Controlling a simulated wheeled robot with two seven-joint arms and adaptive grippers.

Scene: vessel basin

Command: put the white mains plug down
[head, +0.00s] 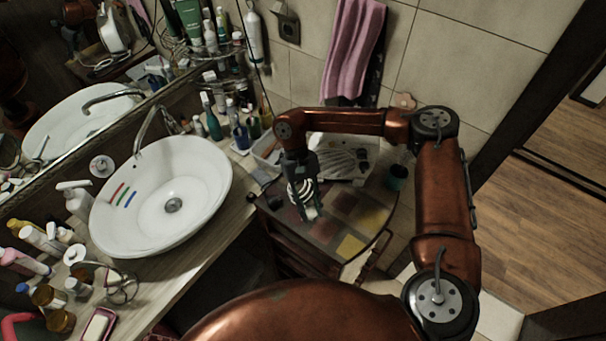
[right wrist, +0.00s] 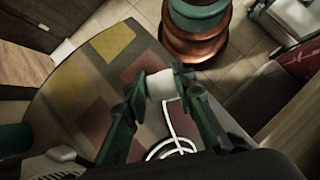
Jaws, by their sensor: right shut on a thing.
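My right gripper (head: 308,208) points down over the small dark table with coloured patches (head: 352,243). In the right wrist view this gripper (right wrist: 163,88) is shut on the white mains plug (right wrist: 161,84), with the plug between its fingertips. The plug's white cable (right wrist: 172,130) runs back from it and loops near the palm. In the head view the plug (head: 311,212) shows only as a small white bit below the fingers, close to the tabletop. I cannot tell whether it touches the table. My left gripper is not in view.
A white tray of small tools (head: 342,145) and a dark green cup (head: 397,177) stand at the back of the table. The patched front part looks clear. The white basin (head: 215,195) and a bottle-crowded counter are to the left. A wall socket (head: 288,27) is above.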

